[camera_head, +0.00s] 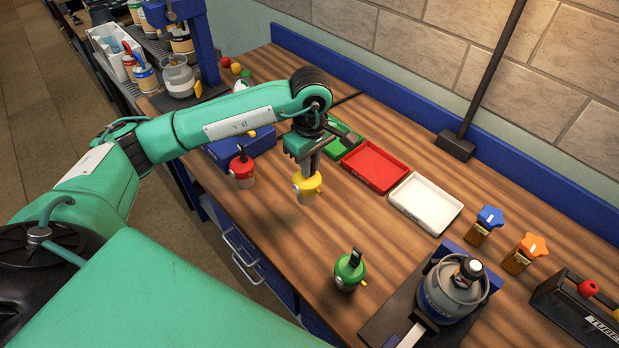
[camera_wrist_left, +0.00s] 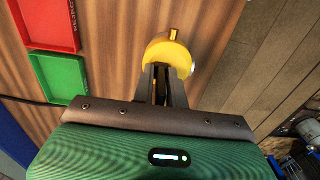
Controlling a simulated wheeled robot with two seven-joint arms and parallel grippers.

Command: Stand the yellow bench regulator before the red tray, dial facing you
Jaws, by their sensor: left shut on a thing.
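The yellow bench regulator (camera_head: 307,184) is held upright, yellow cap up and grey body below, in front of the red tray (camera_head: 375,166), on the robot's side. I cannot tell whether its base touches the bench. My left gripper (camera_head: 312,170) points down, shut on its yellow top. In the left wrist view, the regulator (camera_wrist_left: 168,52) sits between the fingers (camera_wrist_left: 161,80); a pale round face shows edge-on at its right, away from the red tray (camera_wrist_left: 50,22). The dial itself cannot be read. My right gripper is not in view.
A red-capped regulator (camera_head: 242,170) stands left; a green-capped one (camera_head: 350,270) stands nearer the front edge. A green tray (camera_head: 344,138) and a white tray (camera_head: 425,203) flank the red one. A scale with a gas canister (camera_head: 452,293) is lower right. Bare wood lies around the yellow regulator.

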